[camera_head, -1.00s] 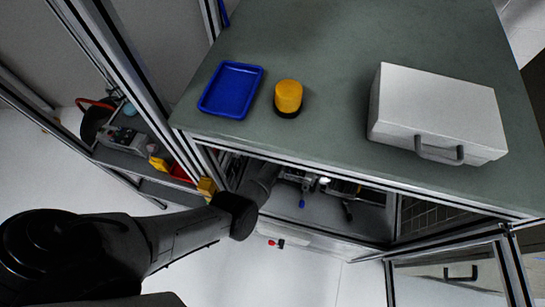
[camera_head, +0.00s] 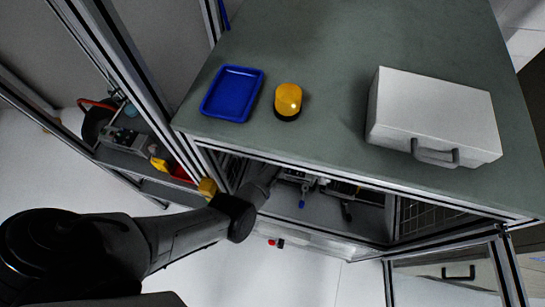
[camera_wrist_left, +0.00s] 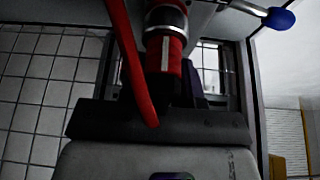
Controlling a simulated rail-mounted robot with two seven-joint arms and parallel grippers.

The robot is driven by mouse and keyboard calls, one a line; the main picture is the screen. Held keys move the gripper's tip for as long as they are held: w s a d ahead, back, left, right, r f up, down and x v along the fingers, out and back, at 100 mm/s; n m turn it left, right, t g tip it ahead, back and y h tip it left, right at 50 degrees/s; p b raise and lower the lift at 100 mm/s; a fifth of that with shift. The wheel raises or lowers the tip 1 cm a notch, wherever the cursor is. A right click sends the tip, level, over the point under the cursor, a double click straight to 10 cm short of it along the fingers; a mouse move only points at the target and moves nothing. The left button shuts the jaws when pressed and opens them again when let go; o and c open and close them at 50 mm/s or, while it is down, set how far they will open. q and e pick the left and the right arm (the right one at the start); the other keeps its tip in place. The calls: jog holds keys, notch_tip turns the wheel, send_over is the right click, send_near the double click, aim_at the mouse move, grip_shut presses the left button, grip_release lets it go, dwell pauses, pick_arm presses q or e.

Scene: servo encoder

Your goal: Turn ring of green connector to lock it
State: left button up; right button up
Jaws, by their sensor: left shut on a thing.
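I see no green connector in either current view. The left wrist view shows a red cylindrical part (camera_wrist_left: 164,55) with a silver ring (camera_wrist_left: 165,19) at its top, straight ahead of my left gripper (camera_wrist_left: 168,95). The gripper is dark and appears shut on the lower end of this red part; the fingertips are hard to make out. A red cable or rod (camera_wrist_left: 131,65) runs down beside it on the left. In the head view my left arm reaches under the green bench top, and its gripper is hidden there. My right gripper is in neither view.
A blue tray (camera_head: 231,94), a yellow beacon (camera_head: 288,100) and a white case (camera_head: 433,115) stand on the bench top (camera_head: 330,60). Aluminium frame posts flank the opening below. A blue-tipped lever (camera_wrist_left: 278,18) sticks out upper right in the wrist view.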

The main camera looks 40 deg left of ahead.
pick_arm(q)
jog(key=o, duration=0.9)
jog(key=shift+o, duration=0.2)
jog(key=p+v, duration=0.2)
jog(key=v, duration=1.2)
jog(key=shift+a, duration=0.1)
